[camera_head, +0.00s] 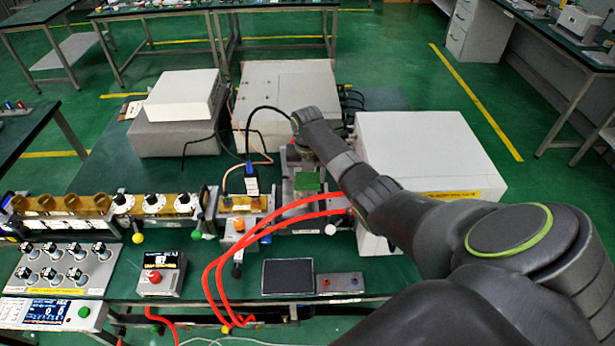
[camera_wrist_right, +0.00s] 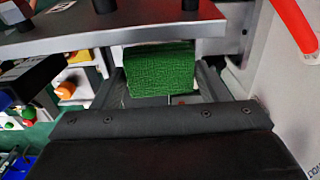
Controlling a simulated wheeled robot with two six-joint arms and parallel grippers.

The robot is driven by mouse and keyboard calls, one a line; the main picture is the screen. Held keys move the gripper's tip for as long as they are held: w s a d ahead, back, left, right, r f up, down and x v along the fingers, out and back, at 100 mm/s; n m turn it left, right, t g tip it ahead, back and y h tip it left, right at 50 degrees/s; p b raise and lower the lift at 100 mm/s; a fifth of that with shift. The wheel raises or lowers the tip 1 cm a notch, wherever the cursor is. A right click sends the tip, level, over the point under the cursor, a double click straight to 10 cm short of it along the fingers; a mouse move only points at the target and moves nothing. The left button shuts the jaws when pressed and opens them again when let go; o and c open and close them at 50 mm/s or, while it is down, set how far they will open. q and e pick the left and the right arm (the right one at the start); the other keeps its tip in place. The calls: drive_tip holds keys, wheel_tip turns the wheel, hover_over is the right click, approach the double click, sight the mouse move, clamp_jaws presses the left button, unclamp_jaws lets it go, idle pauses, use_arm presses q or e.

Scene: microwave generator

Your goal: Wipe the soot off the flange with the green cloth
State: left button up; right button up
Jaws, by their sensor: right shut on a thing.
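The green cloth (camera_head: 307,181) is a small folded block in the middle of the head view, at the metal waveguide assembly. In the right wrist view the green cloth (camera_wrist_right: 158,68) sits between the two dark fingers of my right gripper (camera_wrist_right: 162,88), which is shut on it. In the head view my right gripper (camera_head: 303,162) is partly hidden by its own wrist. A grey metal plate (camera_wrist_right: 120,37) lies just past the cloth, close to its upper edge; it may be the flange. I cannot tell whether they touch. No soot is discernible. My left gripper is not in view.
Red hoses (camera_head: 215,262) loop across the bench front. A white box (camera_head: 430,150) stands right of the assembly, partly behind my arm. Another white box (camera_head: 287,95) stands behind it. A dark flat panel (camera_head: 288,277) and an emergency-stop box (camera_head: 161,274) lie in front.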

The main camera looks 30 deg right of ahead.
drive_tip(key=shift+w+a+r, duration=0.1)
drive_tip(key=shift+r, duration=0.05)
drive_tip(key=shift+r, duration=1.5)
